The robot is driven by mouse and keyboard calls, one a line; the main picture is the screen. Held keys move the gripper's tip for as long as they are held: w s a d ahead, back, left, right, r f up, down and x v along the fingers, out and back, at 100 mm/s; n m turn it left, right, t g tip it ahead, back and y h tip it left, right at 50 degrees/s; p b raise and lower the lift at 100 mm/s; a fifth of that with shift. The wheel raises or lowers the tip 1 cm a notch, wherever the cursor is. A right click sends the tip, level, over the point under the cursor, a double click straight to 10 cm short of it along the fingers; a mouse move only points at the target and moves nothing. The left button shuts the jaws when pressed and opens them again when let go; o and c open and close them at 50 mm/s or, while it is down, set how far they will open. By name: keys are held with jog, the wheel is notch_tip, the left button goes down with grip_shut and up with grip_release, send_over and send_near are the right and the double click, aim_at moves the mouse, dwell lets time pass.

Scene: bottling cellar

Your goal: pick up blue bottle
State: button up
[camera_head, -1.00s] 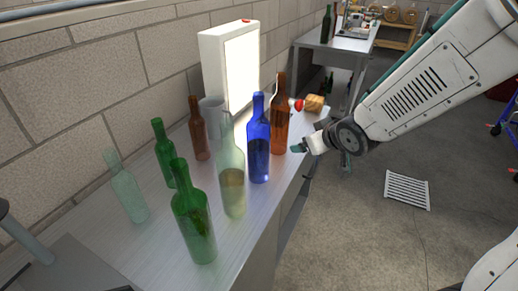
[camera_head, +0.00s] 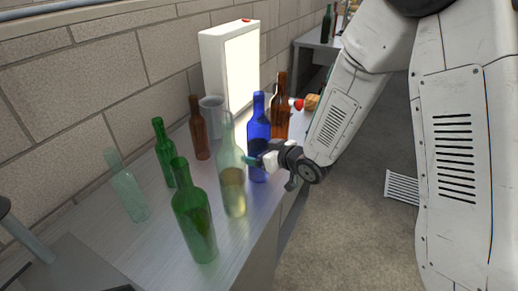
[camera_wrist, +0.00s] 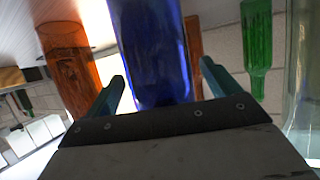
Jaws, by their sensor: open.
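The blue bottle (camera_head: 258,125) stands upright on the metal bench (camera_head: 141,245), between a clear bottle and a brown bottle. In the wrist view the two teal fingers of my gripper (camera_wrist: 162,88) are spread, one to each side of the bottle. I cannot tell whether they touch it.
A clear bottle (camera_head: 232,190) stands close to the left of the gripper. A brown bottle (camera_head: 280,110) is close behind the blue one. Green bottles (camera_head: 194,220), another brown bottle (camera_head: 198,130) and a lit white panel (camera_head: 231,68) are also on the bench.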

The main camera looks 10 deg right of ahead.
aim_at(263, 97)
jog(key=shift+w+a+f, duration=0.15)
jog(key=shift+w+a, duration=0.05)
jog(key=shift+w, duration=0.1)
jog(key=c, duration=1.4)
notch_tip(263, 97, up, 18)
jog(key=shift+r, duration=0.1)
